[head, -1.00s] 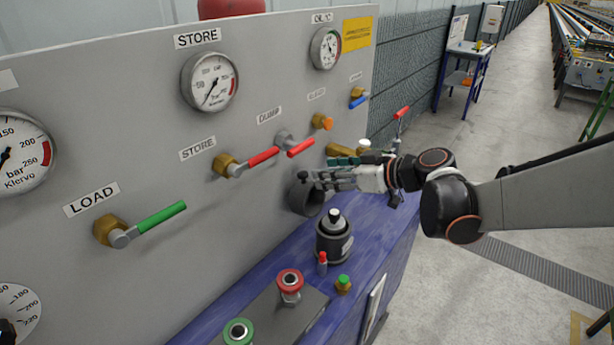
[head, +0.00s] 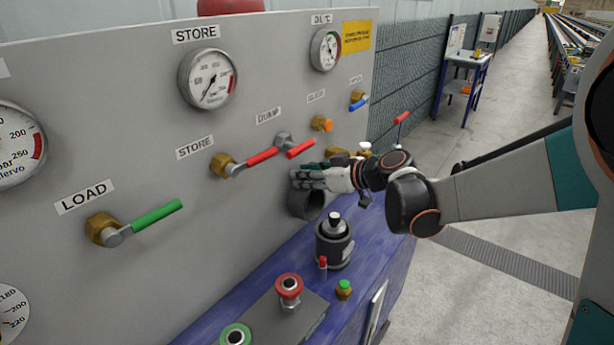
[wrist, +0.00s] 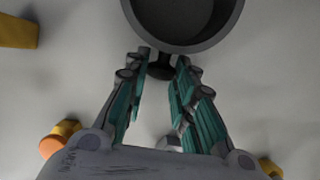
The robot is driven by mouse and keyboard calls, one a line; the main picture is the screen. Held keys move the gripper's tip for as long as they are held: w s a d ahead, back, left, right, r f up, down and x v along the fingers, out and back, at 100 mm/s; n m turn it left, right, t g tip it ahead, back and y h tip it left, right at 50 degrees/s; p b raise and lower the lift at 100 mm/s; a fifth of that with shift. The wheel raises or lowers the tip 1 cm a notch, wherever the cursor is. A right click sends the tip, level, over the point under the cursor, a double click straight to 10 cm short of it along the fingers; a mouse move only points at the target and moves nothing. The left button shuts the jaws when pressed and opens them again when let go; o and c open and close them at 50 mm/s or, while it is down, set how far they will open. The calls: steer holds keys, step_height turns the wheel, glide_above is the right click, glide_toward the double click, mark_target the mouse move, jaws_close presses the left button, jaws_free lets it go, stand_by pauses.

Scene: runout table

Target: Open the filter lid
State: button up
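The grey round filter housing (head: 306,203) sticks out from the panel, its dark round end facing outward. It also shows at the top of the wrist view (wrist: 128,8), with a thick rim. I cannot tell whether the dark face inside is the lid or a hollow. A small dark knob (wrist: 160,70) sits at the rim, between my fingertips. In the head view my fingers hide it. My gripper (head: 299,175) is at the top of the housing; in the wrist view my gripper (wrist: 163,60) has its teal-padded fingers apart, either side of the knob. Firm contact cannot be seen.
Red valve levers (head: 262,156) and an orange knob (head: 321,124) are on the panel above. A black canister (head: 333,243) stands on the blue bench (head: 379,245) just below the housing. A green lever (head: 157,216) is further left.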

jaws_close()
steer(key=shift+s+d+r+p, duration=0.15)
steer(key=shift+s+d+p, duration=0.2)
steer(key=shift+s+d, duration=0.5)
steer(key=shift+s+d+r+p, duration=0.1)
steer(key=shift+s+d+p, duration=0.2)
steer(key=shift+s+d, duration=0.5)
steer(key=o, duration=0.8)
jaws_free()
steer(key=shift+w+d+f, duration=0.1)
steer(key=shift+w+d, duration=0.05)
steer(key=v, duration=1.2)
steer(key=shift+r, duration=0.25)
steer(key=shift+w, duration=0.1)
